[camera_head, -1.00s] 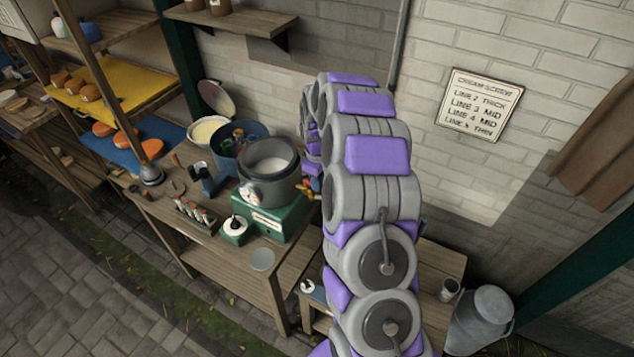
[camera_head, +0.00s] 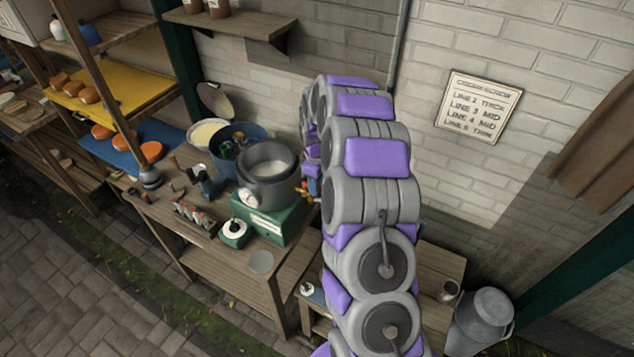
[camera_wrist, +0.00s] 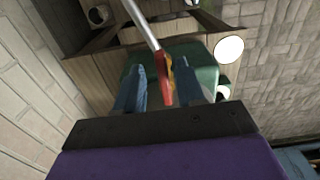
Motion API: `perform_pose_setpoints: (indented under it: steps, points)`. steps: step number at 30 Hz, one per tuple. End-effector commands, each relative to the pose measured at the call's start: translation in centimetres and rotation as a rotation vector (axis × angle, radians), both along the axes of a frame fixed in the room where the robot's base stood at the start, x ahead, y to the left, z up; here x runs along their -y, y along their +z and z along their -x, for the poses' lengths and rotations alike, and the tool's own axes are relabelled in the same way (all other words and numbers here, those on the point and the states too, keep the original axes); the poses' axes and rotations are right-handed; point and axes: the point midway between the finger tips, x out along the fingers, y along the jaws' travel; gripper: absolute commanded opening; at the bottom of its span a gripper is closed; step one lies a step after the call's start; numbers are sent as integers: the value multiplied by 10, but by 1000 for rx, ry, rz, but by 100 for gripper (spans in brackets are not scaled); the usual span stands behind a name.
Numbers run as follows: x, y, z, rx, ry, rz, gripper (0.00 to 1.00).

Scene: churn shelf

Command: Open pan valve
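The grey pan (camera_head: 268,190) with white contents sits on a green stand (camera_head: 285,222) on the wooden bench. Its valve (camera_head: 311,188), with small red and yellow parts, shows at the pan's right side, partly hidden by my arm. In the wrist view, the red and yellow valve handle (camera_wrist: 164,84) stands between the two blue-grey fingers of my gripper (camera_wrist: 160,76). The fingers are apart, with visible gaps on both sides of the handle. A metal rod or spout runs upward from the handle. In the head view my gripper is mostly hidden behind my arm.
A white-topped green box (camera_head: 234,233) and a bottle rack (camera_head: 192,217) are at the front. The brick wall (camera_head: 450,170) is close behind my arm. A metal can (camera_head: 480,318) stands right.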

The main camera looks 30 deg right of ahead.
Motion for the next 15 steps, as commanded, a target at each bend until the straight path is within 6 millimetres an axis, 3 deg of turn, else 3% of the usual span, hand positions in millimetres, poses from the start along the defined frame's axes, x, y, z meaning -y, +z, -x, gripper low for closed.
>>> perform_pose_setpoints:
  steps: [8,15]
  points:
    - [0,21,-1,3,0,1,38]
    - [1,74,-2,6,0,1,38]
